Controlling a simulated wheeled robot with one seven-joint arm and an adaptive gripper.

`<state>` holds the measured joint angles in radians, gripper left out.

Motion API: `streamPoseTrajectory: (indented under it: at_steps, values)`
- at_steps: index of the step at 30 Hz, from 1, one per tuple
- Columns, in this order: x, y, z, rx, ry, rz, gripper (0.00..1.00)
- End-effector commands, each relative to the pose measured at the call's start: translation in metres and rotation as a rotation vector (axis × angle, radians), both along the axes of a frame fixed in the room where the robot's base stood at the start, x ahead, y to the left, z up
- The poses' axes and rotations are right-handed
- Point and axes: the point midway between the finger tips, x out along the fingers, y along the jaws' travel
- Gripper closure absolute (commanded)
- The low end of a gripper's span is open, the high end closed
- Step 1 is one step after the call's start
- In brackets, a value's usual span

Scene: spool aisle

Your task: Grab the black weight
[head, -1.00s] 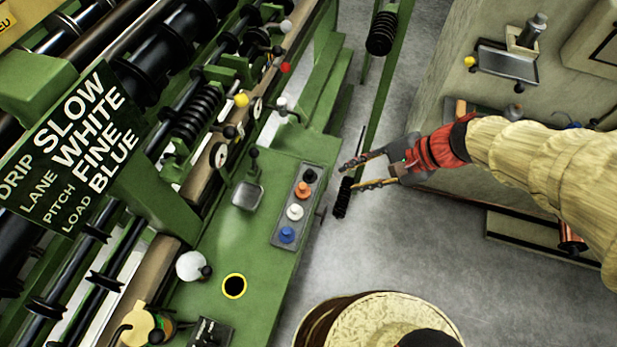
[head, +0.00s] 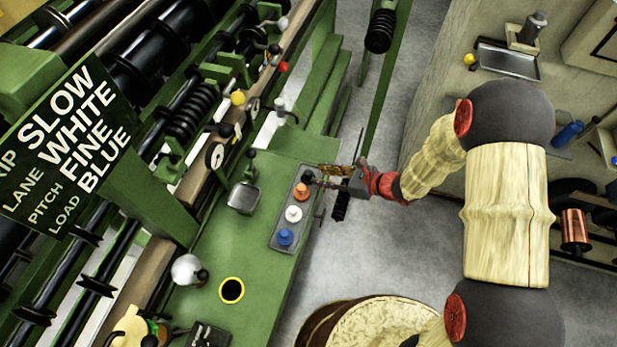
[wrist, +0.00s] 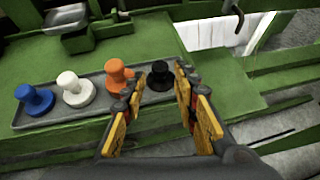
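The black weight (wrist: 160,80) stands upright at the end of a grey tray (wrist: 55,112), past the orange weight (wrist: 119,74). In the head view the black weight (head: 307,177) is at the tray's far end. My gripper (wrist: 158,71) is open, and its two yellow-padded fingers frame the black weight in the wrist view. In the head view my gripper (head: 321,173) reaches in from the right, close beside the weight. I cannot tell whether the fingers touch it. The left finger partly covers the orange weight in the wrist view.
A white weight (wrist: 75,89) and a blue weight (wrist: 34,99) stand farther along the tray. The tray lies on a green machine bench (head: 235,262) with a yellow-rimmed hole (head: 232,290). A green sign (head: 70,150) reads SLOW, WHITE, FINE, BLUE. A round drum top (head: 385,330) stands below.

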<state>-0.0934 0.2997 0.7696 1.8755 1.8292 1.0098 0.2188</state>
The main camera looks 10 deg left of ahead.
Motion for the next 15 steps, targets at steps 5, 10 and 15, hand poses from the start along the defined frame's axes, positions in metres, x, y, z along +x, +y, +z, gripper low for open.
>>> streamPoseTrajectory:
  at_steps: [5, 10, 15]
  values:
    - [0.006, 0.023, -0.014, 0.000, 0.000, 0.004, 0.70]
    - [0.010, 0.038, -0.022, 0.000, 0.000, 0.002, 0.70]
    - [0.012, 0.041, -0.022, 0.000, 0.000, 0.001, 0.70]
